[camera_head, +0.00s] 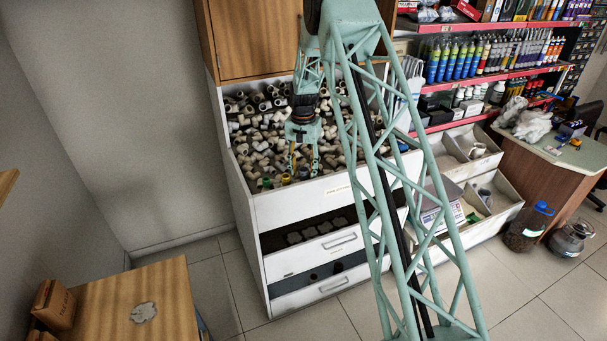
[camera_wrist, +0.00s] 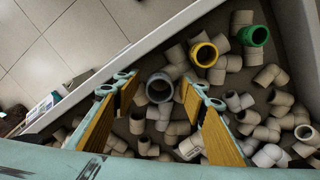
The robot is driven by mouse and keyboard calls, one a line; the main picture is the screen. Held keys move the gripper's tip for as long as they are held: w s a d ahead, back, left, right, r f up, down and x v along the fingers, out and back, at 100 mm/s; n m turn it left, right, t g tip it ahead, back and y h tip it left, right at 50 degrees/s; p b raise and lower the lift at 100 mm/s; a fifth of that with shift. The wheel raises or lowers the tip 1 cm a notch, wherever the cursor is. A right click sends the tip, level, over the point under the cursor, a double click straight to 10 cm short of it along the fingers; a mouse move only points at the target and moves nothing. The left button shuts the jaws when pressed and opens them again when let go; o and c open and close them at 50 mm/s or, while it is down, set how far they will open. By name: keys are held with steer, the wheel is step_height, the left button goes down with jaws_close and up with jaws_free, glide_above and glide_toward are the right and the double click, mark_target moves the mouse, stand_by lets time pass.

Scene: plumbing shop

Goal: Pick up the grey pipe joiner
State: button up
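The grey pipe joiner (camera_wrist: 160,86) shows as a darker grey ring among beige fittings in the wrist view. It lies between and beyond the fingertips of my gripper (camera_wrist: 158,90). The gripper is open, its two fingers apart with yellow-brown pads, and nothing is held. In the head view, my gripper (camera_head: 303,168) points down into the front part of the bin of fittings (camera_head: 336,180). In the wrist view, the joiner's lower side is hidden among neighbouring fittings.
A yellow fitting (camera_wrist: 204,54) and a green fitting (camera_wrist: 254,36) lie near the bin's front wall (camera_wrist: 150,42). Beige fittings crowd around the joiner. A wooden cabinet (camera_head: 252,38) stands above the bin's back. Open floor (camera_head: 222,290) lies in front.

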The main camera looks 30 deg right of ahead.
steer(key=shift+f, duration=0.15)
steer(key=shift+c, duration=0.4)
steer(key=c, duration=0.8)
